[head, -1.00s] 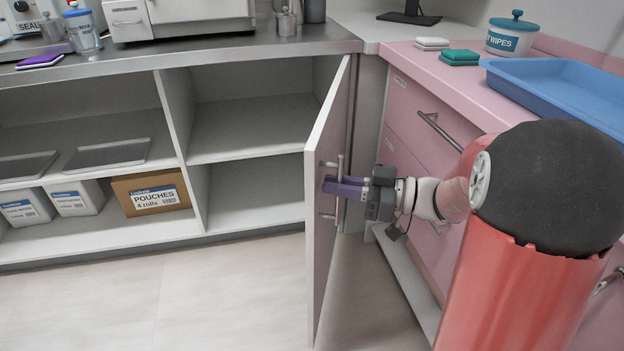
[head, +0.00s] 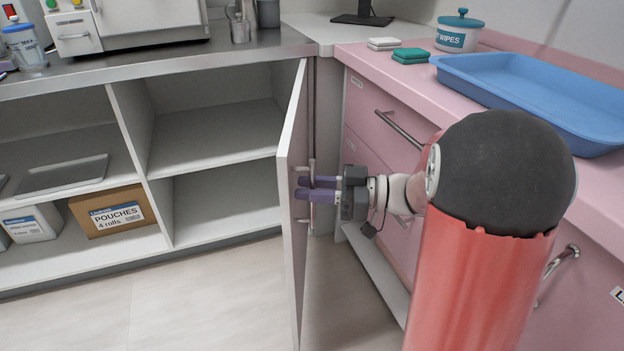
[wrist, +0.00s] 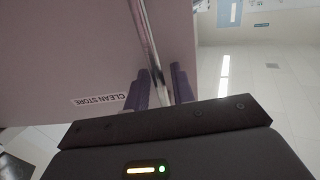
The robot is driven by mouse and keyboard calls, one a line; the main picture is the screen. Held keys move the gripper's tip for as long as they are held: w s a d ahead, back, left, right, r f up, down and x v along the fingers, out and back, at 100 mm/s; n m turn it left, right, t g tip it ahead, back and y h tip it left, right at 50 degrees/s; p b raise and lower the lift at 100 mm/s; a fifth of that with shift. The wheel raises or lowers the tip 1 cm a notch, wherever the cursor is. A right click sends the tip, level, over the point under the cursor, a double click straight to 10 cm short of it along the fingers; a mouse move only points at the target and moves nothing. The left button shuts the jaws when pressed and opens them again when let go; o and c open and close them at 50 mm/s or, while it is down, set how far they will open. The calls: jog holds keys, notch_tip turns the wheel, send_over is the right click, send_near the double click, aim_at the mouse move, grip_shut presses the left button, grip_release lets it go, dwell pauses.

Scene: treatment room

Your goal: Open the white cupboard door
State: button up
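The cupboard door (head: 293,215) stands swung well out from the shelved cupboard, hinged at its right side. Its white edge faces me and its outer face is turned right. In the wrist view the outer face (wrist: 70,60) carries a "CLEAN STORE" label (wrist: 97,100). An upright metal bar handle (head: 312,168) is on that face; it also shows in the wrist view (wrist: 151,45). My gripper (head: 308,188) is at the handle, its purple fingers on either side of the bar with a gap between them. The fingers look apart, not clamped; contact with the bar is hard to judge.
Behind the door are bare shelves (head: 215,135); a pouches box (head: 108,212) sits further left. A blue tray (head: 545,90) is on the counter above. Floor (head: 200,295) in front of the shelves is clear.

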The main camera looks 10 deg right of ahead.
notch_tip(320, 180, up, 20)
jog(key=p, duration=0.2)
dwell(0.4)
jog(key=w+d+r+m+t+h, duration=0.4)
jog(key=d+m+t+h, duration=0.3)
jog(key=m+t+h, duration=0.45)
jog(key=s+d+f+m+g+h, duration=0.2)
jog(key=s+d+f+m+h, duration=0.25)
jog(key=f+h, duration=0.4)
jog(key=s+a+f+g+y, duration=0.1)
jog(key=s+a+f+g, duration=0.1)
jog(key=s+f, duration=0.3)
jog(key=s+a+f+n+g+y, duration=0.1)
jog(key=s+a+f+g, duration=0.1)
jog(key=s+f+g, duration=0.2)
jog(key=s+a+f+g, duration=0.2)
jog(key=s+f+g, duration=0.1)
jog(key=s+f, duration=0.4)
jog(key=shift+s+a+f+y, duration=0.25)
jog(key=shift+s+y, duration=0.15)
jog(key=shift+s, duration=0.85)
